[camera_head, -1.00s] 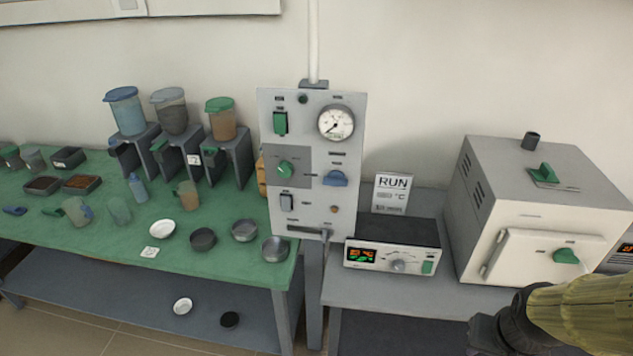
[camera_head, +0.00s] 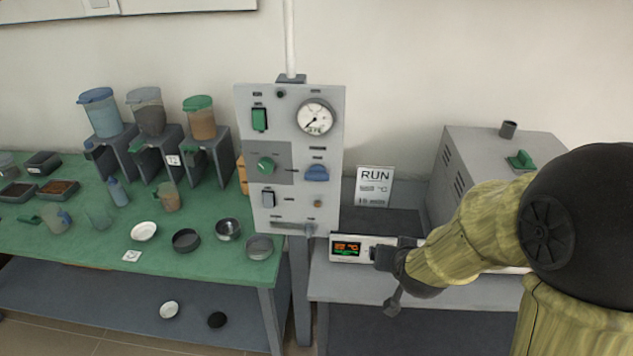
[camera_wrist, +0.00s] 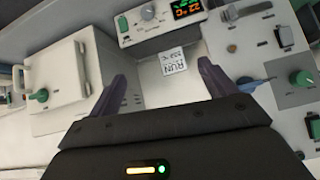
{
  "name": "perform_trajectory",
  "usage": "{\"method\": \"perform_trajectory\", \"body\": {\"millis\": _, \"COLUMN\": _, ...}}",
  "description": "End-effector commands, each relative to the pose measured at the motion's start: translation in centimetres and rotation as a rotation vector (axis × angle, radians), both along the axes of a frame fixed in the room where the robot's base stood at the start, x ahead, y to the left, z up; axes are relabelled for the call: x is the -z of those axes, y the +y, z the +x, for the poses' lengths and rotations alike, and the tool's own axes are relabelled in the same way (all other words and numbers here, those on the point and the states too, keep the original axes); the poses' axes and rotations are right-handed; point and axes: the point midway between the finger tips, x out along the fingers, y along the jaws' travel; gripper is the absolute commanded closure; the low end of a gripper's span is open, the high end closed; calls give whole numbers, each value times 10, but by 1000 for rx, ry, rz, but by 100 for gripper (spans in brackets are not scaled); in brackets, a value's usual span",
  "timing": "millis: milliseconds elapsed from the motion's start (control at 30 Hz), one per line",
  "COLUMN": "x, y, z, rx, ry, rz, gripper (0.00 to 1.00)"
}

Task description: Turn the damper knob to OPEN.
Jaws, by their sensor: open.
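A green knob (camera_head: 520,160) sits on a small plate on top of the furnace (camera_head: 468,150) at the right; its markings are too small to read. A round green knob (camera_head: 266,165) and a blue knob (camera_head: 317,173) are on the upright grey panel (camera_head: 326,110). No label that I can read says which knob is the damper. My gripper (camera_head: 390,280) is in front of the controller, below the furnace top and apart from these knobs. In the wrist view its jaws (camera_wrist: 163,80) are spread with nothing between them.
The controller (camera_head: 346,248) and the RUN card (camera_head: 374,186) stand by the panel. My arm hides most of the furnace front; its door knob (camera_wrist: 40,96) shows in the wrist view. The green table (camera_head: 90,250) at left holds dispensers, cups and dishes.

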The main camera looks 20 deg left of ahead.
Motion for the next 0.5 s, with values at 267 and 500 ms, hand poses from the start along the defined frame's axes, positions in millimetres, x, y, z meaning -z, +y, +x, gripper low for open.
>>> {"method": "perform_trajectory", "body": {"millis": 267, "x": -11, "y": 114, "z": 23, "rx": -40, "ry": -375, "rz": 56, "gripper": 16}}
{"method": "perform_trajectory", "body": {"millis": 500, "x": -25, "y": 182, "z": 0, "rx": -38, "ry": -668, "rz": 76, "gripper": 16}}
